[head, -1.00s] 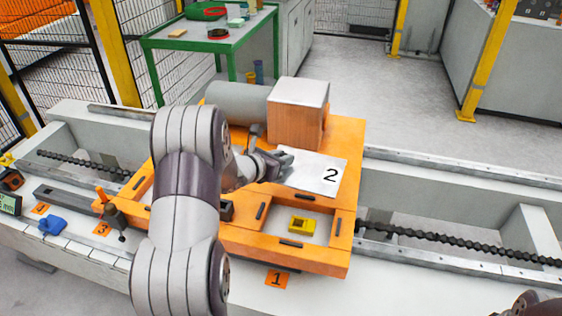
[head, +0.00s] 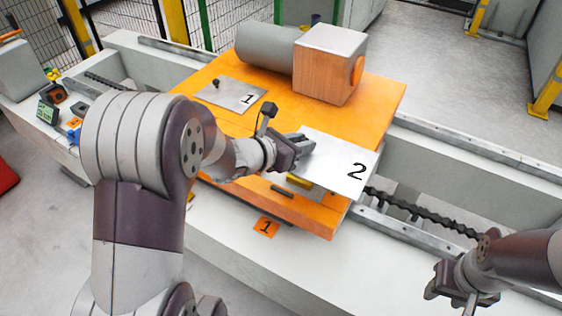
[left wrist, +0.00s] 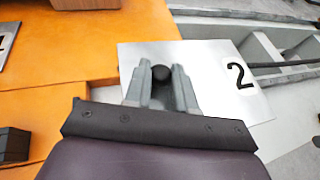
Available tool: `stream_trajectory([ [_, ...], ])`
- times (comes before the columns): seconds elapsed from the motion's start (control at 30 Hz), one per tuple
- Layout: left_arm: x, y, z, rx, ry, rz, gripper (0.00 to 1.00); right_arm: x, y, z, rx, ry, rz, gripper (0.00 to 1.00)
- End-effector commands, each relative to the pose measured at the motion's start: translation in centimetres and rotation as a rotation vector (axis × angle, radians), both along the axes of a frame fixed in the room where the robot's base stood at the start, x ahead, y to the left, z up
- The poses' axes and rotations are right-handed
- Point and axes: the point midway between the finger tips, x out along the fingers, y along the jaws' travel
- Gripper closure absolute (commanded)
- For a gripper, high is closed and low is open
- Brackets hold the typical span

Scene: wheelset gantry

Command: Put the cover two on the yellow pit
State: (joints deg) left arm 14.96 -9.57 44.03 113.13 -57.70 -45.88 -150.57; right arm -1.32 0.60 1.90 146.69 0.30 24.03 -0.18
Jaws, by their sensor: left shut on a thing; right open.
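Cover two (head: 341,163) is a flat pale metal plate with a black "2". My left gripper (head: 303,147) is shut on its dark knob (left wrist: 162,74), near the plate's left edge in the head view. The plate is over the right front part of the orange platform (head: 240,140) and reaches past its right edge. It hides most of the pit; a bit of the yellow piece (head: 299,182) shows below the plate's left edge. I cannot tell the plate's exact height. My right gripper (head: 455,299) is open and empty at the lower right.
Cover one (head: 231,95) lies on the platform at the back left. A large block (head: 328,65) and a grey cylinder (head: 268,48) stand at the back. A black threaded screw (head: 425,213) runs along the gantry bed to the right.

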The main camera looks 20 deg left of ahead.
Motion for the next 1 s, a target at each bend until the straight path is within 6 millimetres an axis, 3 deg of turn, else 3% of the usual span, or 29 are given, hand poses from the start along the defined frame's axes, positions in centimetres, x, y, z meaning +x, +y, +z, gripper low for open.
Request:
stream_trajectory([
  [0.1, 1.2, 3.6, -2.5, -0.002, 0.003, 0.007, 1.00, 0.0, 0.0, -0.5, 0.000, 0.000, 0.000, 0.55],
  [0.3, 2.5, 7.0, -4.5, -0.001, -0.002, 0.001, 1.00, 0.0, 0.0, -0.9, 0.000, 0.000, 0.000, 0.55],
  [0.43, 2.6, 7.4, -5.6, -0.001, 0.001, -0.001, 1.00, 0.0, 0.0, -1.3, 0.000, 0.000, 0.000, 0.55],
  [0.6, 2.6, 7.4, -8.7, -0.002, 0.001, 0.000, 1.00, 0.0, 0.0, -2.4, 0.000, 0.000, 0.000, 0.55],
  [1.0, 2.6, 7.4, -9.1, 0.000, -0.001, 0.000, 1.00, 0.0, 0.0, -2.8, 0.000, 0.000, 0.000, 0.55],
])
